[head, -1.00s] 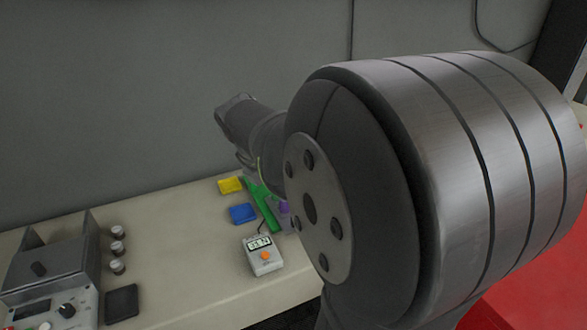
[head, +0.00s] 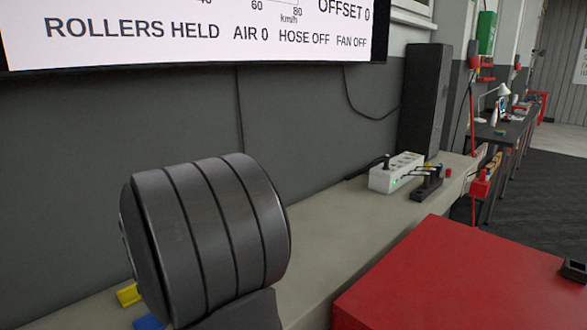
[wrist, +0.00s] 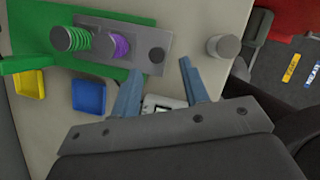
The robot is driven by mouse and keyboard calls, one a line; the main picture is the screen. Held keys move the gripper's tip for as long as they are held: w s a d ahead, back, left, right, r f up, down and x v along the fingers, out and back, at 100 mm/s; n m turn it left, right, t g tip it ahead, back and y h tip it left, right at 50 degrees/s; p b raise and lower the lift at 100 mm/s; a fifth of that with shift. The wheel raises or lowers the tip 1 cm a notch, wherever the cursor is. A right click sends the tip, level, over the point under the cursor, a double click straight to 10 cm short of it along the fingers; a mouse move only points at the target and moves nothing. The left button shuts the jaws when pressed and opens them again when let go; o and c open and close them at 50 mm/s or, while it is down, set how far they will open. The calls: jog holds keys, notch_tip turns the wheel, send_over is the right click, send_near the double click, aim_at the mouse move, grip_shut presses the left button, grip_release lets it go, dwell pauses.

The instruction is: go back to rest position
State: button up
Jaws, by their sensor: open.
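My gripper (wrist: 161,66) shows in the wrist view with its two blue-grey fingers apart and nothing between the tips. A grey plate (wrist: 156,55) with a green coil spring (wrist: 70,38) and a purple one (wrist: 118,46) lies beyond the fingertips. A white device (wrist: 165,103) shows between the fingers, partly hidden by the gripper body. In the head view my large grey arm joint stands at the left, and the gripper is out of view.
A yellow tray (wrist: 29,84) and a blue tray (wrist: 88,97) sit on the bench beside a green piece (wrist: 110,83). A grey cylinder (wrist: 222,46) stands at right.

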jog(key=shift+x, duration=2.15)
jog(key=o, duration=0.7)
jog(key=shift+a+r+m, duration=0.25)
jog(key=shift+r+m, duration=0.05)
jog(key=o, duration=0.6)
jog(key=r+m, duration=0.1)
jog(key=a+r+m, duration=0.1)
jog(key=shift+w+a+r+g+y, duration=0.15)
jog(key=shift+a+r+g+y, duration=0.15)
jog(key=shift+a+r, duration=0.05)
jog(key=shift+m+g, duration=0.8)
jog(key=shift+m, duration=0.1)
jog(key=w+r, duration=0.1)
jog(key=r, duration=0.1)
jog(key=w+a+r, duration=0.1)
jog(key=w+r, duration=0.2)
jog(key=r, duration=0.1)
jog(key=shift+w+a, duration=0.25)
jog(key=shift+a, duration=0.05)
notch_tip(320, 180, up, 6)
jog(key=w+a+g+y, duration=0.1)
jog(key=w+a+g, duration=0.1)
jog(key=shift+m, duration=0.4)
jog(key=f, duration=0.9)
jog(key=shift+d+f, duration=0.1)
jog(key=shift+d, duration=0.1)
